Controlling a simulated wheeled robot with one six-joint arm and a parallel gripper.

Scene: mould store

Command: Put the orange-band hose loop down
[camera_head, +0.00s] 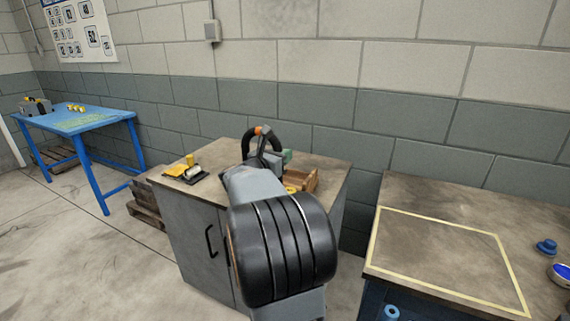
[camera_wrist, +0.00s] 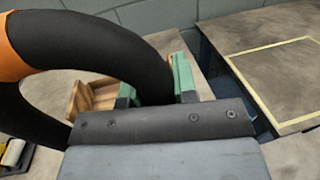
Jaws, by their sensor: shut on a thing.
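The hose loop (camera_head: 247,142) is a thick black hose with an orange band (camera_head: 262,131). In the head view it stands up from my gripper (camera_head: 273,157), above the grey cabinet top. In the wrist view the hose (camera_wrist: 110,45) arches large across the left, with its orange band (camera_wrist: 12,50) at the left edge. My gripper (camera_wrist: 152,95), with green finger pads, is shut on one end of the hose. The exact grip point is partly hidden by my gripper's dark front plate.
A wooden box (camera_head: 308,180) and a yellow-handled tool (camera_head: 192,168) are on the cabinet top (camera_head: 222,152). At right, a bench (camera_head: 405,222) has a tape-outlined empty area, with blue items beside it. A blue table (camera_head: 85,120) stands far left.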

